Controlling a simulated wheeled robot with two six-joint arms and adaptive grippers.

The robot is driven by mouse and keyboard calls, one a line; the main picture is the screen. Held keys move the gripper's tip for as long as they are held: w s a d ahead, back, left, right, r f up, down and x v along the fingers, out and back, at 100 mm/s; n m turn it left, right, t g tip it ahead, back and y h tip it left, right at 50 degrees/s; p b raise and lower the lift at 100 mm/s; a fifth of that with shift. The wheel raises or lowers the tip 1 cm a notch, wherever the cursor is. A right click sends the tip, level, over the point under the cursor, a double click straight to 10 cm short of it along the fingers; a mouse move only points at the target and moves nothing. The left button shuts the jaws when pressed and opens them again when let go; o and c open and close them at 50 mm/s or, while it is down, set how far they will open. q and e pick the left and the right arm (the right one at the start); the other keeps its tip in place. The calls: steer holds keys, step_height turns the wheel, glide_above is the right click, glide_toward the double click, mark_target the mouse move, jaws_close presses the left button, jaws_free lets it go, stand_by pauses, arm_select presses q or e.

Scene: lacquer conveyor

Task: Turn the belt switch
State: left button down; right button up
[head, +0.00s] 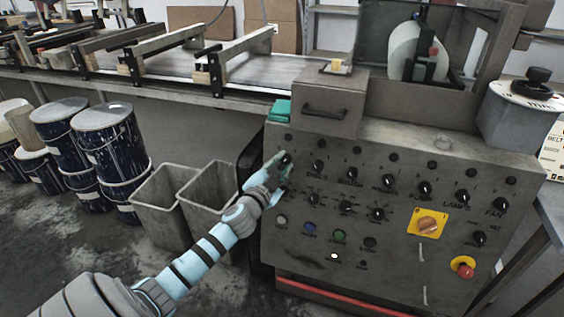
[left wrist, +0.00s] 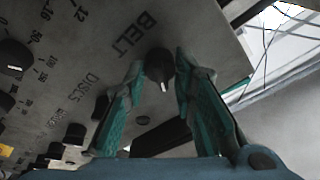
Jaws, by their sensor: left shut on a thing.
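The belt switch is a round black knob with a white pointer mark (left wrist: 160,65), beside the printed word BELT in the left wrist view. My left gripper (left wrist: 158,78) has its two teal fingers on either side of this knob and is shut on it. In the head view my left gripper (head: 273,171) is at the upper left of the grey control panel (head: 390,275), and its fingers largely cover the knob. The right gripper is in neither view.
Several similar black knobs, such as the DISCS knob (head: 318,166), sit close to the right. An orange rotary switch (head: 428,224) and a red button (head: 465,268) are lower right. Grey bins (head: 160,205) and dark drums (head: 108,140) stand left of the panel.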

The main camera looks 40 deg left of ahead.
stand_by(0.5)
arm_select(q)
steer(key=c, duration=1.3)
jaws_free()
steer(key=shift+s, duration=0.35)
steer(key=v, duration=1.1)
steer(key=shift+s, duration=0.1)
